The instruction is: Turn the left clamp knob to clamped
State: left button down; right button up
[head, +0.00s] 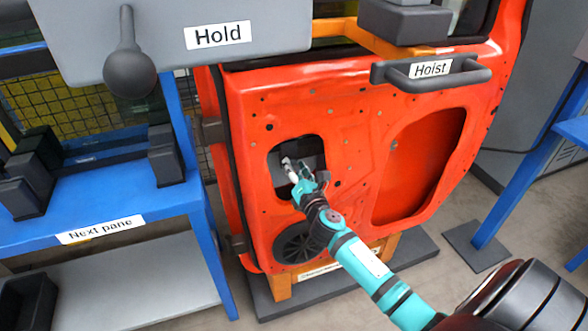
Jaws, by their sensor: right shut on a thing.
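An orange-red car door (345,110) stands upright in front of me. It has a smaller left opening and a larger right opening (425,165). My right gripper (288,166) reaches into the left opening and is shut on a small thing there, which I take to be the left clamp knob. The fingers and the opening's shade mostly hide the knob, so I cannot tell its turn. A grey part (312,160) shows behind the fingers. My left gripper is not in view.
A grey panel labelled "Hold" (220,36) with a dark ball-ended lever (130,70) is at upper left. A blue rack labelled "Next pane" (100,229) stands left, close to the door. Floor at right is partly clear.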

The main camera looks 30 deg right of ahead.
jog(key=shift+m, duration=0.3)
jog(key=o, duration=1)
jog(key=shift+o, duration=0.7)
jog(key=shift+s, duration=0.1)
jog(key=v, duration=1.2)
jog(key=shift+r, duration=0.1)
